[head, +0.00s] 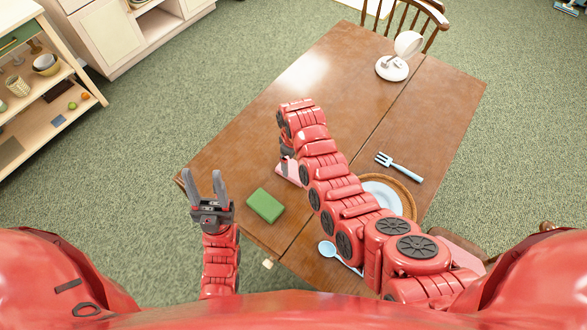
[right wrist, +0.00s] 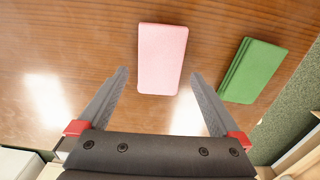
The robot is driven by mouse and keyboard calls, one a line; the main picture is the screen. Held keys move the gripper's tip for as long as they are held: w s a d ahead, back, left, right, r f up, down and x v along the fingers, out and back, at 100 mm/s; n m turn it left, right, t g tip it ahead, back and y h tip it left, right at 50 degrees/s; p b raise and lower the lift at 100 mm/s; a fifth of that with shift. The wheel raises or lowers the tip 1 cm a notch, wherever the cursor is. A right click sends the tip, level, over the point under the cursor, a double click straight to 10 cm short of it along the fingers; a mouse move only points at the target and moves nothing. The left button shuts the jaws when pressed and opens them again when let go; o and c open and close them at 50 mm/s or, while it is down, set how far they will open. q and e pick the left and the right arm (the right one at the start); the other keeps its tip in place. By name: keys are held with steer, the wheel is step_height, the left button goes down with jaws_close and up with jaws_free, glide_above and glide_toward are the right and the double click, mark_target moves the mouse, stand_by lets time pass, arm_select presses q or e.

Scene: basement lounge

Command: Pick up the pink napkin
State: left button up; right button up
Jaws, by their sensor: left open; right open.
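The pink napkin (right wrist: 163,50) is a flat folded rectangle on the wooden table. In the right wrist view it lies between and beyond the fingertips of my right gripper (right wrist: 160,73), which is open and empty. In the head view only part of the pink napkin (head: 291,175) shows, as my right arm hides the rest. My right gripper is mostly hidden there behind its own arm. My left gripper (head: 204,173) is open and empty near the table's left edge, to the left of the napkin.
A green folded block (head: 265,206) lies near the pink napkin. A plate (head: 382,193) on a woven mat, a light-blue fork (head: 398,167) and a spoon (head: 329,250) lie to the right. A white lamp (head: 393,67) stands at the far end. The table's far left part is clear.

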mark_target(293, 169)
steer(key=shift+f+p, duration=0.4)
steer(key=shift+f, duration=1.55)
steer(key=c, duration=1.1)
steer(key=shift+r, duration=0.15)
